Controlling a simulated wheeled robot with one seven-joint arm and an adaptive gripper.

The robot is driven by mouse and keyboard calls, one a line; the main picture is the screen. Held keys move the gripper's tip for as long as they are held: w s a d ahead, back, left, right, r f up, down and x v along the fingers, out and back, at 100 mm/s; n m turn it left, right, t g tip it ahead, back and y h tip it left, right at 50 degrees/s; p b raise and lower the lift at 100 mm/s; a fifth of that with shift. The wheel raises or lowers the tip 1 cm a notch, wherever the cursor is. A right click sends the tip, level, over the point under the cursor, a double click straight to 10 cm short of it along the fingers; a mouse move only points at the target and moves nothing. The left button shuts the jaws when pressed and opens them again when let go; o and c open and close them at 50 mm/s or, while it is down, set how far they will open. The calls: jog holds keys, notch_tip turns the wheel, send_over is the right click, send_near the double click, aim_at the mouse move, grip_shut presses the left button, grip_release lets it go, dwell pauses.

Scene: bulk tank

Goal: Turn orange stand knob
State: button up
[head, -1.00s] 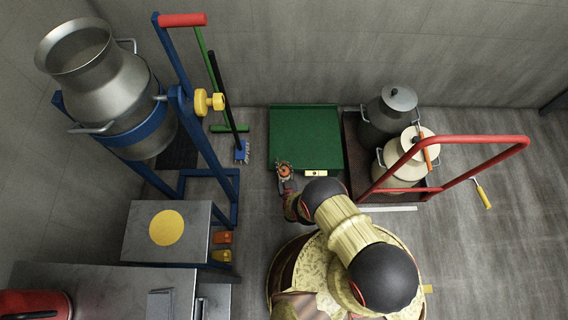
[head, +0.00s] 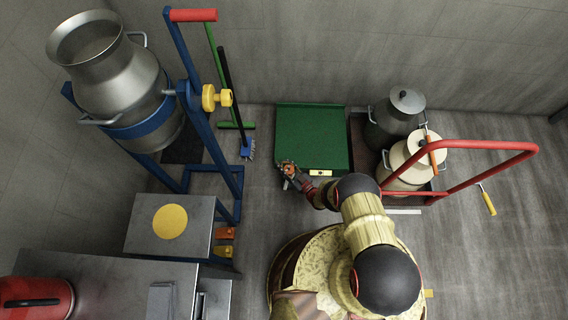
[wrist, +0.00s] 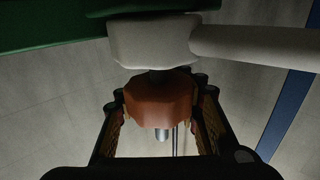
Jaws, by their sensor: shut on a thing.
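The orange knob (wrist: 160,100) sits below a pale grey hub (wrist: 155,40) in the wrist view. My gripper (wrist: 160,93) is shut on the knob, with one black finger on each side of it. In the head view the knob (head: 288,167) is a small orange spot at the front left corner of a green platform (head: 311,135). My gripper and wrist partly cover it there, so any turn of the knob is hard to tell.
A blue frame (head: 213,145) holding a tilted metal can (head: 105,65) stands at the left, with a yellow knob (head: 216,97). A brush (head: 246,150) stands left of the platform. A red-handled cart (head: 460,145) with two cans is at the right.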

jog(key=shift+w+r, duration=0.1)
dwell(0.3)
jog(key=o, duration=1.4)
jog(key=v, duration=1.2)
